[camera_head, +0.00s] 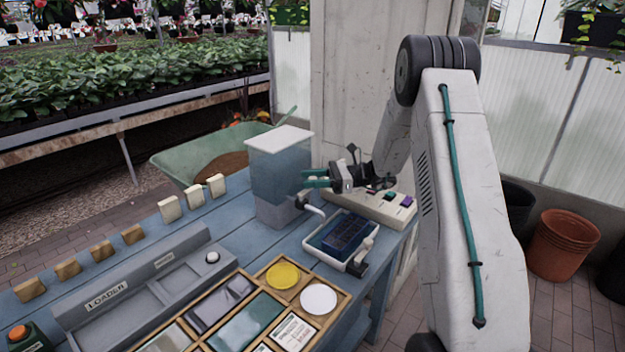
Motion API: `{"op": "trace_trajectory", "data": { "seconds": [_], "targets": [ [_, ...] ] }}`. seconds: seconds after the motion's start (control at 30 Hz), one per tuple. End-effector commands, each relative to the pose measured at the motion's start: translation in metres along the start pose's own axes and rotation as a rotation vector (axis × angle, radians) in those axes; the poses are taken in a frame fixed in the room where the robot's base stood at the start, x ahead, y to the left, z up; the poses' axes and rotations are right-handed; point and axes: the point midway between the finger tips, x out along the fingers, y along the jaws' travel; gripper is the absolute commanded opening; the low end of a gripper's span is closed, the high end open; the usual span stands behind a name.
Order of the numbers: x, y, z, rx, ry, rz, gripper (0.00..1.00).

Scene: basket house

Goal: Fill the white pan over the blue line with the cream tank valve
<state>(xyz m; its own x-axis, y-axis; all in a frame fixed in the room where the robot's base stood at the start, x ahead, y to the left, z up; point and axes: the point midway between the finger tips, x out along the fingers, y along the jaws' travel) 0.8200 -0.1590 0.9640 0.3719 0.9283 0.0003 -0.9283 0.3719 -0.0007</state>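The clear tank (278,172) with a white lid stands at the back of the blue bench. A small cream valve or spout (313,210) sticks out low on its right side. The white pan (312,249) stands on the bench below and right of the spout. A dark blue celled tray (346,233) sits in it, with teal around the tray; I cannot make out the blue line or a water level. My gripper (316,178) is just right of the tank, above the spout. Its two teal fingers point left, apart, with nothing visible between them.
A cream box with coloured buttons (395,207) stands behind the pan. A cream and black fitting (364,250) is at the pan's right end. The grey loader (140,290) and a wooden sorting tray (340,312) fill the front. Several small blocks line the left.

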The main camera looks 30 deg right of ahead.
Motion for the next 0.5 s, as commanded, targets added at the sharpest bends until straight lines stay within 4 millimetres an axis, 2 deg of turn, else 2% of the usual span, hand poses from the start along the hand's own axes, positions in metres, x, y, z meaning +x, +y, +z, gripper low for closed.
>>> {"op": "trace_trajectory", "data": {
  "seconds": [0.17,0.5],
  "targets": [
    [-0.013,0.0,0.0,0.0,0.0,-0.002,0.42],
    [-0.067,-0.001,0.0,-0.001,0.0,-0.002,0.42]
  ]
}}
